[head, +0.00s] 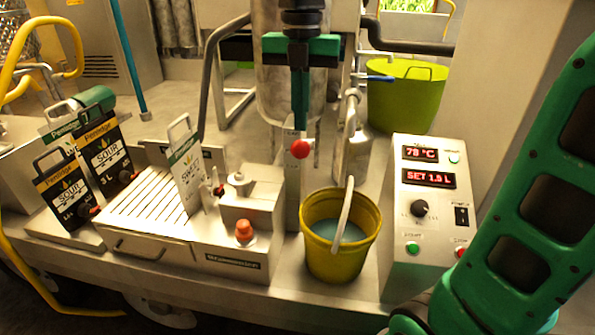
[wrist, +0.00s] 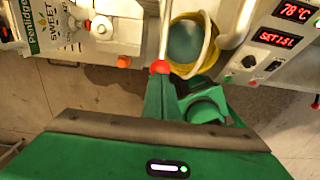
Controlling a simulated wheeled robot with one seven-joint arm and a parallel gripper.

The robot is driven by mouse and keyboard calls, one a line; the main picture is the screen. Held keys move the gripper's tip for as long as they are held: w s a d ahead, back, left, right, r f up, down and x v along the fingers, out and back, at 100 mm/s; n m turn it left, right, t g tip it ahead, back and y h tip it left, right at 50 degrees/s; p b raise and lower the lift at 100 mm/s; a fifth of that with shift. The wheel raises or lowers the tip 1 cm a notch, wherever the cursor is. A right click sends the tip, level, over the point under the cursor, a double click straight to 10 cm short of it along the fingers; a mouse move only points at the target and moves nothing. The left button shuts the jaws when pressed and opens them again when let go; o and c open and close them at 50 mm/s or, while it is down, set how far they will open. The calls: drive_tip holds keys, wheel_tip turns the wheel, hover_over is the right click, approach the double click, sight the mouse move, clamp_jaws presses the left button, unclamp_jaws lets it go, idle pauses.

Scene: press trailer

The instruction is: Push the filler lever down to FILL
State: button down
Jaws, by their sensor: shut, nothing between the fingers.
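The filler lever's red ball knob (head: 299,149) stands in front of a narrow pale upright, behind and left of the yellow bucket (head: 340,262). My gripper (head: 301,127) points down with its green fingers together and empty, its tips just above the knob in the head view. In the wrist view the knob (wrist: 160,67) sits right at the fingertips (wrist: 160,78), with a pale rod running up from it. I cannot tell whether the fingers touch it. No FILL marking is readable.
A control box (head: 425,215) reading 78 °C and SET 1.5 L stands right of the bucket, which holds bluish liquid. A pale machine with an orange button (head: 245,230) and a slatted tray (head: 150,205) stands left. Labelled pouches (head: 105,150) are farther left. A green tub (head: 405,98) is behind.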

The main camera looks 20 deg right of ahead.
sight(300, 144)
drive_tip(key=shift+f, duration=1.5)
drive_tip(key=shift+s+a+f, duration=0.15)
drive_tip(key=shift+s+f, duration=0.05)
drive_tip(key=shift+f, duration=0.45)
drive_tip(key=shift+s+a+f, duration=0.15)
drive_tip(key=shift+s+f, duration=0.05)
drive_tip(key=shift+f, duration=0.45)
drive_tip(key=shift+s+a+f, duration=0.1)
drive_tip(key=shift+s+f, duration=0.05)
drive_tip(key=shift+f, duration=0.85)
drive_tip(key=shift+s+a+f, duration=0.1)
drive_tip(key=shift+f, duration=0.9)
drive_tip(key=shift+r, duration=5.05)
drive_tip(key=shift+d, duration=0.1)
